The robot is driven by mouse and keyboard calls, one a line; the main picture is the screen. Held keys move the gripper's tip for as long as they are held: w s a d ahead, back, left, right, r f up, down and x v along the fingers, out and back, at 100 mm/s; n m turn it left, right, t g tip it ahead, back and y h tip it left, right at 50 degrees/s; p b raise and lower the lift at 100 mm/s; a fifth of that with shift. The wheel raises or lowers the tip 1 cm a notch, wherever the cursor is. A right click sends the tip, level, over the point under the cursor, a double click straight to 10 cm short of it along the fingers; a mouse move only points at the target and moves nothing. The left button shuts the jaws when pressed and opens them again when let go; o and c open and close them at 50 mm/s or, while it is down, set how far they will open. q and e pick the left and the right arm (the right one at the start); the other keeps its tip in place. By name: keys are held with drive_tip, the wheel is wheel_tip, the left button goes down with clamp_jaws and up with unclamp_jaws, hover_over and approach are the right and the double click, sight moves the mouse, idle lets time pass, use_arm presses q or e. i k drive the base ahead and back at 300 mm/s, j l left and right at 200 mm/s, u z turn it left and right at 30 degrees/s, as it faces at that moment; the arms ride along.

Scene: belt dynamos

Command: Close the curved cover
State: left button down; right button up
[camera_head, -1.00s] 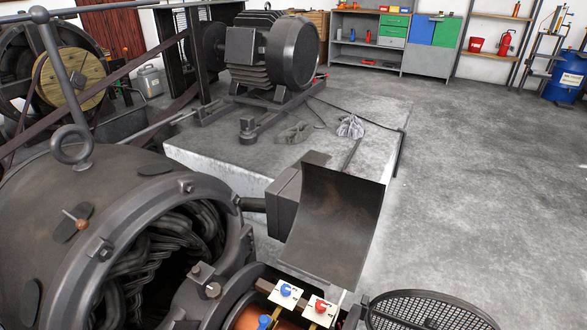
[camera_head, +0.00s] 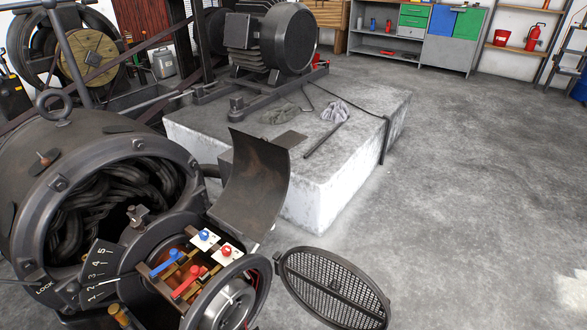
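The curved cover (camera_head: 252,187) is a dark, worn, bent metal plate. It stands raised and open at the right side of the large round dynamo housing (camera_head: 60,160). Below it the commutator end lies exposed, with a blue-handled lever (camera_head: 166,263), a red-handled lever (camera_head: 188,282) and white plates bearing a blue knob (camera_head: 204,235) and a red knob (camera_head: 226,250). Neither of my grippers shows in the head view.
A round mesh cover (camera_head: 332,287) hangs swung open at the front right. A numbered dial plate (camera_head: 98,268) sits at the housing's front. A concrete plinth (camera_head: 330,190) carries a motor (camera_head: 270,40) behind. The floor to the right is clear.

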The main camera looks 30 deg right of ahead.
sight(252, 198)
drive_tip(key=k+l+u, duration=0.15)
drive_tip(key=l, duration=0.3)
drive_tip(key=k+l+u, duration=0.15)
drive_tip(key=l, duration=0.25)
drive_tip(key=k+l+u, duration=0.15)
drive_tip(key=l, duration=0.3)
drive_tip(key=k+l+u, duration=0.15)
drive_tip(key=l+u, duration=0.2)
drive_tip(key=l, duration=0.65)
drive_tip(key=k+l+u, duration=0.1)
drive_tip(key=l+u, duration=0.15)
drive_tip(key=l, duration=0.65)
drive_tip(key=i+l+u, duration=0.1)
drive_tip(key=i+l, duration=0.15)
drive_tip(key=i+l+u, duration=0.1)
drive_tip(key=l, duration=0.35)
drive_tip(key=i+l+u, duration=0.1)
drive_tip(key=i+l, duration=0.2)
